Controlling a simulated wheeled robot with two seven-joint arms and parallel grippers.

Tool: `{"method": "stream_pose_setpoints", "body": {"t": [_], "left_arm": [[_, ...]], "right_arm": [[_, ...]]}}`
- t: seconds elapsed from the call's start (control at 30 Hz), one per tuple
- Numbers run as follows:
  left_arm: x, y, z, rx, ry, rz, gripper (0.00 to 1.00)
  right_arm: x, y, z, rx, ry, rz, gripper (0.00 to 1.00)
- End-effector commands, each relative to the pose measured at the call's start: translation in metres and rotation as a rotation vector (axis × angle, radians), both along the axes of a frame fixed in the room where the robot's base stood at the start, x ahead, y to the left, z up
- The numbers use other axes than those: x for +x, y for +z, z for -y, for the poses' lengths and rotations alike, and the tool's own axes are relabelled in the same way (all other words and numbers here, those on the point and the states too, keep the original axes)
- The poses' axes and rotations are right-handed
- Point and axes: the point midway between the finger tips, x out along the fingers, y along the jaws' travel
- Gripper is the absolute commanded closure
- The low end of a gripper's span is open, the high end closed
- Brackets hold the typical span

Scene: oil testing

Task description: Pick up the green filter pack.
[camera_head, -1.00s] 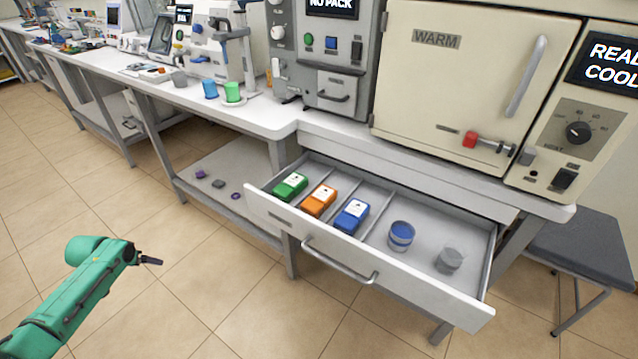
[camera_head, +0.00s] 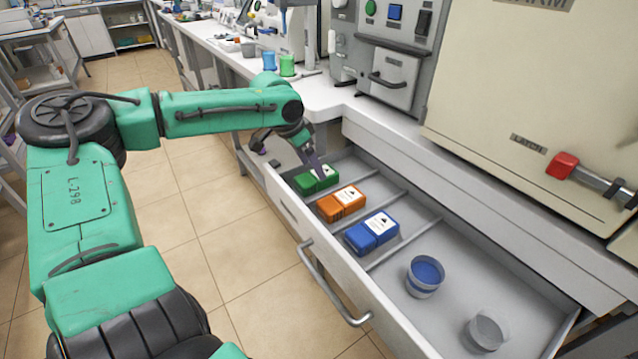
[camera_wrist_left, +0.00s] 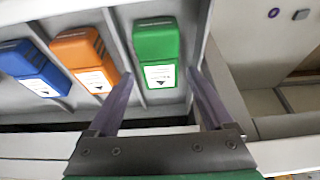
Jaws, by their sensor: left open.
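The green filter pack (camera_head: 310,182) lies in the far left compartment of the open drawer. It also shows in the left wrist view (camera_wrist_left: 155,45), with its white label facing the camera. My left gripper (camera_head: 318,172) is over that end of the drawer, pointing down at the pack. In the left wrist view its two fingers (camera_wrist_left: 160,80) are spread wide and empty, one on each side of the pack's line. I cannot tell exactly how far above the pack the tips are. My right gripper is not in view.
An orange pack (camera_head: 341,203) and a blue pack (camera_head: 371,232) lie in the neighbouring compartments, split by thin dividers. A blue-filled cup (camera_head: 425,277) and a clear cup (camera_head: 487,331) stand farther right. The drawer's front wall (camera_head: 290,215) and the bench edge border the space.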

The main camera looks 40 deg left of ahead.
Motion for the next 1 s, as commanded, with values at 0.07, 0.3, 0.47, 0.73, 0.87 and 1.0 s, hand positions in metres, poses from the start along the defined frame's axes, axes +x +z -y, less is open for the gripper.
{"method": "stream_pose_setpoints", "body": {"t": [0.07, 0.3, 0.47, 0.73, 0.87, 1.0], "left_arm": [[0.004, -0.016, 0.002, 0.003, 0.000, -0.006, 0.15], [0.017, -0.046, 0.007, 0.001, 0.000, -0.002, 0.15], [0.017, -0.045, 0.007, 0.000, 0.001, 0.000, 0.15], [0.017, -0.047, 0.007, 0.000, 0.002, -0.001, 0.15], [0.017, -0.049, 0.007, 0.000, 0.001, -0.001, 0.15], [0.016, -0.050, 0.007, 0.000, 0.001, -0.001, 0.31]], "right_arm": [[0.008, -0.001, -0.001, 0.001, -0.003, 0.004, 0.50], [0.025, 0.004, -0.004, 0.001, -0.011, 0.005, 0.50], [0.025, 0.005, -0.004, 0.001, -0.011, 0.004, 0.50], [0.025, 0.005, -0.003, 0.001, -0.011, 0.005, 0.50], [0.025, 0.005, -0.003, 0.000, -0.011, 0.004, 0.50], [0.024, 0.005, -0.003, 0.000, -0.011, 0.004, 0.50]]}}
